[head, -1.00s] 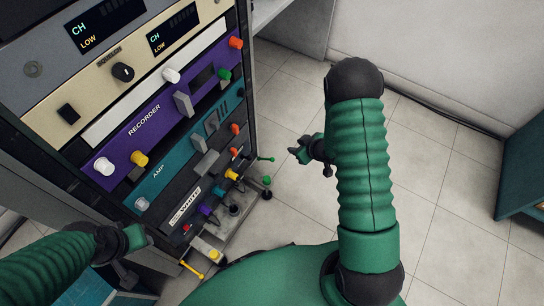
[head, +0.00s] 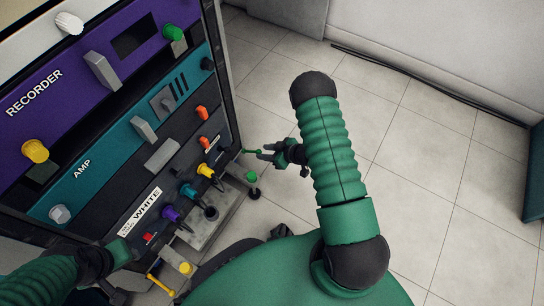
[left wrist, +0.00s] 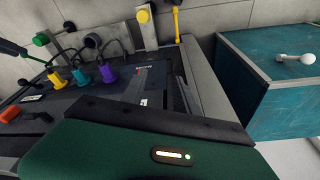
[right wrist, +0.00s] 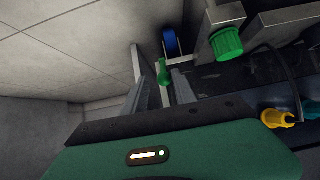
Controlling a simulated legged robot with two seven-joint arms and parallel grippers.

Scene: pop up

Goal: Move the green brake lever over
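The green brake lever (head: 250,151) sticks out low at the right side of the equipment rack. My right gripper (head: 264,152) is at its end in the head view. In the right wrist view the two grey fingers of this gripper (right wrist: 158,88) stand apart, with the green lever (right wrist: 163,72) between them; contact cannot be told. My left gripper (head: 120,254) is low at the left, in front of the rack and away from the green lever. Its fingers are not clear. The green lever also shows at the left wrist view's upper left (left wrist: 40,60).
A green knob (head: 251,177) stands beside the lever, and a blue wheel (right wrist: 171,40) is close behind it. A yellow lever (head: 160,284) and yellow knob (head: 185,268) are at the rack's near corner. Colored plugs (head: 188,191) line the rack front. Tiled floor (head: 420,190) at right is clear.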

